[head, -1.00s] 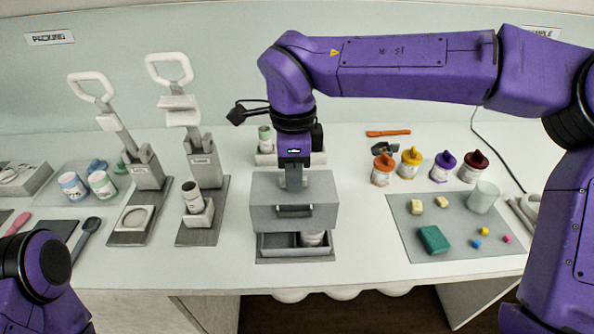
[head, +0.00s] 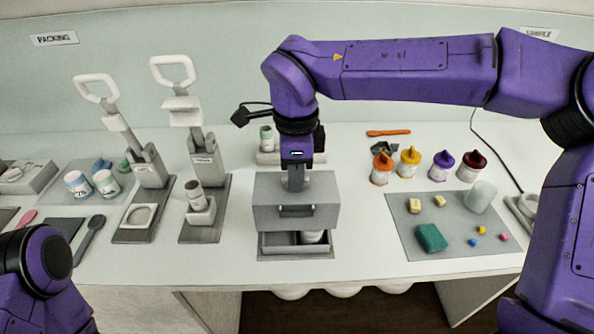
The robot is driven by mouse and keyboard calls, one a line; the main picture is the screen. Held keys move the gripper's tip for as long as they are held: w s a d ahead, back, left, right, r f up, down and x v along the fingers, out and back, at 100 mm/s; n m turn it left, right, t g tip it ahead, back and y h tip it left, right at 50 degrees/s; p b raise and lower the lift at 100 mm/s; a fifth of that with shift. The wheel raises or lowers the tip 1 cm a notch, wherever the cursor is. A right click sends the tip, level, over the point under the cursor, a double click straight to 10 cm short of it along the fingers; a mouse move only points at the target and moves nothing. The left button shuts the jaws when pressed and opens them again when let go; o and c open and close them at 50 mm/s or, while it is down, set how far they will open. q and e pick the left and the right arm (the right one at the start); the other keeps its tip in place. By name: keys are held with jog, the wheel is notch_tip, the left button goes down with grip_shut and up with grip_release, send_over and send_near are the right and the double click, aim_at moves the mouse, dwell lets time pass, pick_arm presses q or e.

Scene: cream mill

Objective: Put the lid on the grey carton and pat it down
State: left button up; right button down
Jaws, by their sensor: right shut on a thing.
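Two white-handled presses (head: 150,165) (head: 203,145) stand to the left, a small jar (head: 194,194) in the nearer one. A grey mat (head: 410,238) with a green block (head: 431,237) and small cubes lies right. Several colored-lid jars (head: 381,168) stand behind it.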

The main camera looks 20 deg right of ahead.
aim_at(295, 197)
jog(key=shift+f, duration=0.15)
dwell(0.3)
jog(key=shift+f+b, duration=0.55)
jog(key=shift+f, duration=0.9)
jog(key=shift+f, duration=0.1)
jog(key=shift+f+b, duration=0.75)
jog(key=shift+f, duration=0.55)
jog(key=shift+p, duration=0.35)
jog(key=shift+f, duration=0.1)
